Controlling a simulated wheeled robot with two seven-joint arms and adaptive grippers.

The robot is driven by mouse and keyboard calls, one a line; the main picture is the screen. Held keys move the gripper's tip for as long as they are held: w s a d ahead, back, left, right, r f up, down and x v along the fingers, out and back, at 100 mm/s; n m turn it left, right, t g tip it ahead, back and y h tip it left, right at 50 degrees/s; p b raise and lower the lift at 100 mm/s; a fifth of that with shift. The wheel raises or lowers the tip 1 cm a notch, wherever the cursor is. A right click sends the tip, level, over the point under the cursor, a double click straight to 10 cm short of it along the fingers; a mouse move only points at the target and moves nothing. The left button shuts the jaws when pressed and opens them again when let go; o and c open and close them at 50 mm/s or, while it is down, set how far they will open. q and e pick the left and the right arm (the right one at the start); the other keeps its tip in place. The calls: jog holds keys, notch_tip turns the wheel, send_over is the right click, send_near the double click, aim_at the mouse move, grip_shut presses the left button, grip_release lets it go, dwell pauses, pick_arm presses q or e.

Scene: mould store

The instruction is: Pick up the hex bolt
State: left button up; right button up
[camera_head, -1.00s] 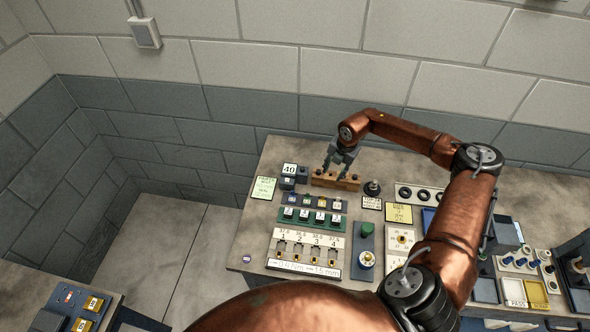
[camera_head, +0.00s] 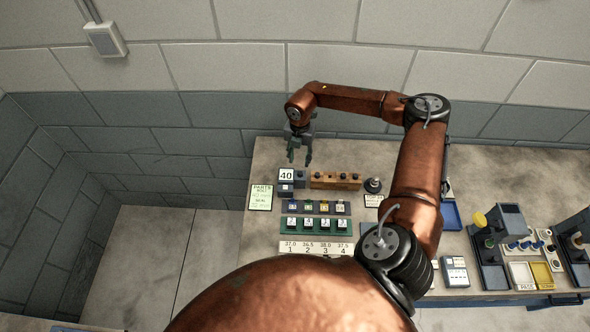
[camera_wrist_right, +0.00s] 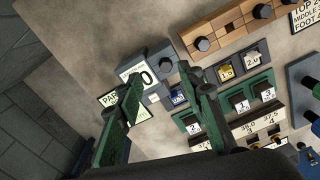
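Dark hex-headed bolts stand in the wooden block (camera_head: 322,181), which also shows in the right wrist view (camera_wrist_right: 232,27). Another dark hex head (camera_wrist_right: 167,66) shows on the grey block beside the "40" sign (camera_head: 286,174). I cannot tell which is the task's hex bolt. My right gripper (camera_head: 299,160) is open and empty, left of the wooden block and above the area of the "40" sign. In the right wrist view its fingers (camera_wrist_right: 160,75) are apart with nothing gripped. My left gripper is not in view.
A green labelled rack (camera_head: 312,224) and a numbered white panel (camera_head: 290,247) lie in front. A parts card (camera_head: 261,197) lies at left, a dark knob (camera_head: 373,184) right of the wooden block. The wall is close behind; my right arm covers much of the bench.

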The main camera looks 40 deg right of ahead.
aim_at(300, 172)
jog(key=f, duration=0.2)
jog(key=s+f+p, duration=0.1)
jog(key=shift+a+f+p, duration=0.2)
jog(key=shift+f+p, duration=0.1)
jog(key=shift+f, duration=0.05)
notch_tip(300, 172, down, 2)
jog(key=shift+f, duration=0.15)
jog(key=shift+s+d+f, duration=0.15)
jog(key=shift+f, duration=0.1)
jog(key=shift+c, duration=0.9)
jog(key=c, duration=0.5)
jog(key=shift+c, duration=0.7)
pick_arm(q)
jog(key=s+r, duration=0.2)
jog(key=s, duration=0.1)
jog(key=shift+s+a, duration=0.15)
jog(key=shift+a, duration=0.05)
pick_arm(e)
grip_shut()
